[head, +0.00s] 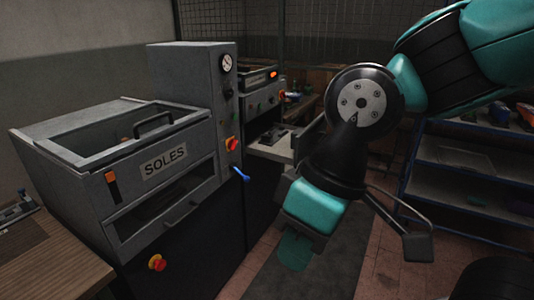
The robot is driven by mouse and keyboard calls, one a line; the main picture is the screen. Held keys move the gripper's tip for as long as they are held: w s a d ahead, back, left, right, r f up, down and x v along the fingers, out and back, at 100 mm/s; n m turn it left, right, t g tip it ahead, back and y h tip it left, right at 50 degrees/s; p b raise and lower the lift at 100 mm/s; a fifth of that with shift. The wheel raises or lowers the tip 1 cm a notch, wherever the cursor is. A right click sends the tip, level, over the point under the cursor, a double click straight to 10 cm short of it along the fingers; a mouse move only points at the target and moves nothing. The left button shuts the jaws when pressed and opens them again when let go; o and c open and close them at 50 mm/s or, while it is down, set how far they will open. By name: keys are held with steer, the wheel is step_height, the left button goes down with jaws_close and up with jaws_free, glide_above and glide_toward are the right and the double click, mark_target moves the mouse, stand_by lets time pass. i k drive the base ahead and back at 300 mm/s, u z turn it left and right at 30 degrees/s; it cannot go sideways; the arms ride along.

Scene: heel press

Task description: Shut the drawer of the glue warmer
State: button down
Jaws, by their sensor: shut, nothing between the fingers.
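No label in view reads glue warmer. A grey machine (262,95) with a lit orange display stands behind the tall grey cabinet. A light grey drawer or tray (271,151) sticks out of its front towards the right, with small dark items on it. An upright grey panel (308,137) at its outer end is partly hidden by my arm. My gripper (294,252) is shut and empty, pointing down above the floor. It is in front of the drawer and lower in the picture, apart from it.
A grey machine labelled SOLES (165,163) stands at left, with a handled top, a slot in front and a red knob (157,263). A blue lever (241,174) juts from the cabinet. A wooden bench (45,255) is at lower left, blue-framed shelves (455,165) at right.

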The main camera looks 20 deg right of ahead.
mark_target(283, 144)
steer(key=u, duration=0.15)
steer(key=i, duration=0.75)
steer(key=z, duration=0.7)
steer(key=i, duration=0.65)
steer(key=z, duration=0.6)
